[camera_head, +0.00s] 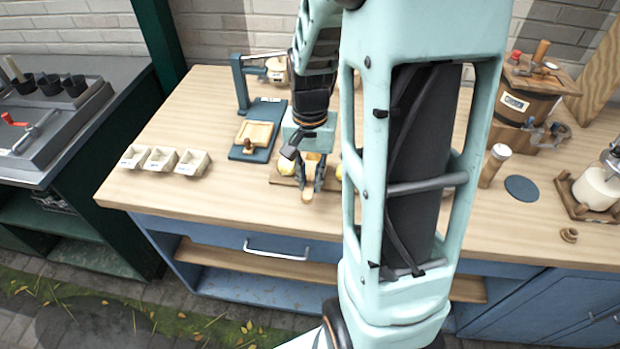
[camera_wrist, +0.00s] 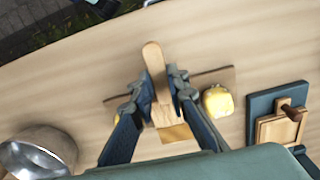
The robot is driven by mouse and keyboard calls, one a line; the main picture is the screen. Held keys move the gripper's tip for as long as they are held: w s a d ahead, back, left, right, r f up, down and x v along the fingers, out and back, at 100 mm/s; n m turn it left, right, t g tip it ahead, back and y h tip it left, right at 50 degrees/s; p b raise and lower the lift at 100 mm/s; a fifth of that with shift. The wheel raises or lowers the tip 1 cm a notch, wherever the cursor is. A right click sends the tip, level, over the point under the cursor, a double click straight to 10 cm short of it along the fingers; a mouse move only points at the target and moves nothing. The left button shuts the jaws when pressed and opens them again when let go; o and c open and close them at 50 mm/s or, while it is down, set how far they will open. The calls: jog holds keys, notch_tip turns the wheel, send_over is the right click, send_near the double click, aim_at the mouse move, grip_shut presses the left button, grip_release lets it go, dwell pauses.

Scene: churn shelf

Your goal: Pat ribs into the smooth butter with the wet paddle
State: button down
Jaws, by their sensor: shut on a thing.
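My gripper (camera_head: 308,188) is shut on a wooden paddle (camera_wrist: 154,60), whose rounded end points up and away in the wrist view; its fingers also show there (camera_wrist: 157,88). The gripper hangs over a thin brown board (camera_wrist: 226,76) near the front of the bench. A yellow butter lump (camera_wrist: 218,102) sits at the board's right part in the wrist view, beside the paddle and apart from it; it also shows in the head view (camera_head: 284,167). A second yellow lump (camera_wrist: 124,117) is mostly hidden behind a finger. Ribs or wetness cannot be made out.
A blue press stand (camera_head: 240,88) with a wooden mould (camera_head: 255,133) stands left of the gripper. Several cream tubs (camera_head: 161,158) line the left front. A wooden churn (camera_head: 523,100) and a glass jar (camera_head: 598,184) stand right. My arm hides mid-bench.

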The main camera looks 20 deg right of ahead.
jog(key=shift+r+p, duration=2.7)
jog(key=shift+r, duration=0.75)
